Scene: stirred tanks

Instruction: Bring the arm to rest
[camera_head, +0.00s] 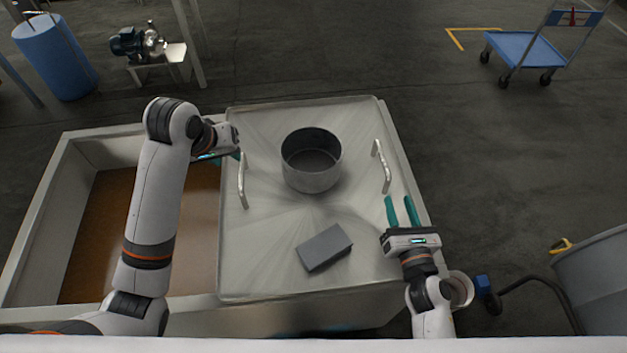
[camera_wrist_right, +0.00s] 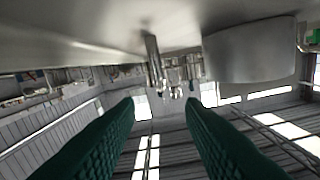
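My right gripper (camera_head: 399,199) is open and empty over the right edge of the metal lid, just below the right handle (camera_head: 381,166). Its two teal fingers stand apart with nothing between them, as the right wrist view (camera_wrist_right: 160,104) also shows. My left gripper (camera_head: 228,156) is at the lid's left edge, close to the left handle (camera_head: 243,181). Its fingers are mostly hidden by its own hand, so I cannot tell whether it touches the handle or is open. The metal lid (camera_head: 265,235) lies over the right part of the tank (camera_head: 40,222).
A round metal collar (camera_head: 313,178) and a grey block (camera_head: 325,248) stand on the lid. The tank's left part is open, with brown contents (camera_head: 100,235). A blue cart (camera_head: 525,50), a pump (camera_head: 135,45), a blue drum (camera_head: 55,55) and a grey vessel (camera_head: 597,285) stand around.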

